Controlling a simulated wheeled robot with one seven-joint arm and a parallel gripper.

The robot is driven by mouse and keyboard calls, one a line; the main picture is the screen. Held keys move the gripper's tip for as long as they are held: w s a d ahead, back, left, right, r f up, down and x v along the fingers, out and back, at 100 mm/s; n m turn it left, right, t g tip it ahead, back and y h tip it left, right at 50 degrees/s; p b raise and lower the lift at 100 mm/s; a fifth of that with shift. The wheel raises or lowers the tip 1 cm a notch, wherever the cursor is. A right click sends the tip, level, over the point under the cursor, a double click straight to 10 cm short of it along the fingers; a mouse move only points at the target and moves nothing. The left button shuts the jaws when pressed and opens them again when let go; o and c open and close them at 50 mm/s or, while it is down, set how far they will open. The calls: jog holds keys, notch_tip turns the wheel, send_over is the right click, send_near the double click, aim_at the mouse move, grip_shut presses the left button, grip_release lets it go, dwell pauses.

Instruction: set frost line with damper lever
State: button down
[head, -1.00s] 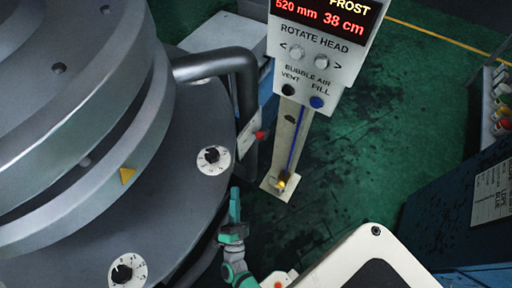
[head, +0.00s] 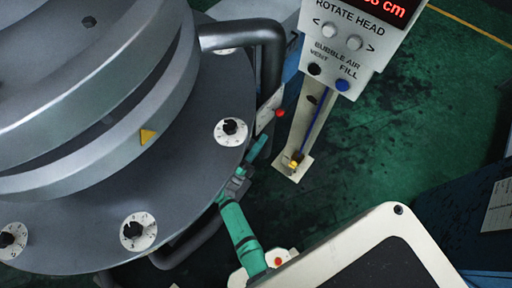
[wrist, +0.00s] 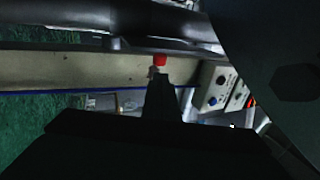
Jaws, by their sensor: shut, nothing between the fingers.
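The damper lever shows as a red knob (head: 281,113) at the edge of a pale plate (head: 268,110), beside the bent dark pipe of the round machine. In the wrist view the red knob (wrist: 160,60) is straight ahead, just beyond the fingertips; I cannot tell whether they touch it. My teal gripper (head: 262,140) is shut and empty, just below and left of the knob in the head view. Its dark fingers (wrist: 160,80) hide what is behind them in the wrist view. The frost display (head: 388,8) is mostly cut off at the top; only its "cm" end shows.
The big round grey machine (head: 100,205) with dials fills the left. The thick bent pipe (head: 272,60) stands close to my gripper. A panel with knobs and buttons (head: 345,45) is at upper right, on a pale post (head: 298,150). Green floor (head: 430,110) is open at right.

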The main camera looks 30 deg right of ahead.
jog(key=x, duration=0.8)
jog(key=shift+w+d, duration=0.1)
jog(key=d+r, duration=0.1)
jog(key=w+d+r, duration=0.1)
jog(key=shift+r, duration=0.4)
jog(key=shift+s+a, duration=0.1)
jog(key=shift+a, duration=0.05)
jog(key=s+a, duration=0.5)
jog(key=a, duration=0.7)
jog(key=shift+s+a+f, duration=0.15)
jog(key=shift+a+f, duration=0.15)
jog(key=shift+a, duration=0.1)
jog(key=shift+a, duration=0.1)
